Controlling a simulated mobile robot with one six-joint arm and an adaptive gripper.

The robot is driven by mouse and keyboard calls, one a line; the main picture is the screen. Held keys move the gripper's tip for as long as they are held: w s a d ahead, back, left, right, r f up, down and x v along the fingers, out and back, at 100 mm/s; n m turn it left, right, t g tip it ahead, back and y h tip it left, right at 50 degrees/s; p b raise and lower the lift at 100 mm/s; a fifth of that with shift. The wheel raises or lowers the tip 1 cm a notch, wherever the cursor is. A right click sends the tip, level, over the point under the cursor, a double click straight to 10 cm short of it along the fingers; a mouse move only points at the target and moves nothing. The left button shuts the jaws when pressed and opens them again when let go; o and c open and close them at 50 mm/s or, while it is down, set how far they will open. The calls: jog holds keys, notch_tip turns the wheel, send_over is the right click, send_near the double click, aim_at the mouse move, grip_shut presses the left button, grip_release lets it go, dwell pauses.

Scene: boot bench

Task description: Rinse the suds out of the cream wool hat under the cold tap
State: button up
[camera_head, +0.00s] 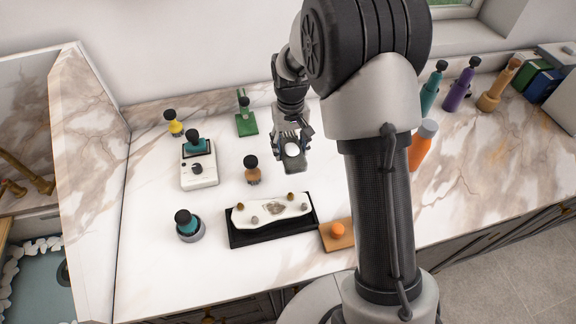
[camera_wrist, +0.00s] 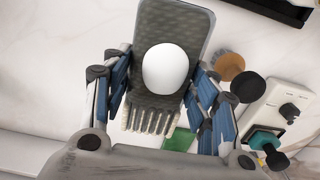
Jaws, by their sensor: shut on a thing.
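My gripper (camera_head: 291,143) is shut on a dark grey textured piece (camera_head: 294,162) with a white rounded knob, held above the counter. In the wrist view, the grey piece (camera_wrist: 197,35) lies between the blue-padded fingers (camera_wrist: 165,95); a row of pale teeth shows at its lower end and the white knob (camera_wrist: 166,69) at its middle. I see no thing that is clearly a cream wool hat. A brass tap (camera_head: 30,178) shows at the far left, over a basin of bluish water (camera_head: 38,275). Which tap is cold, I cannot tell.
A black tray (camera_head: 240,241) bears a white stained piece with small knobs. A raised marble panel (camera_head: 90,150) separates the basin from the counter. Several bottles stand right.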

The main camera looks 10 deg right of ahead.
notch_tip(320, 180, down, 8)
jog(key=shift+f+b, duration=0.1)
jog(key=shift+b, duration=0.6)
jog(key=shift+f, duration=0.15)
jog(key=o, duration=1.1)
jog(key=shift+r, duration=0.2)
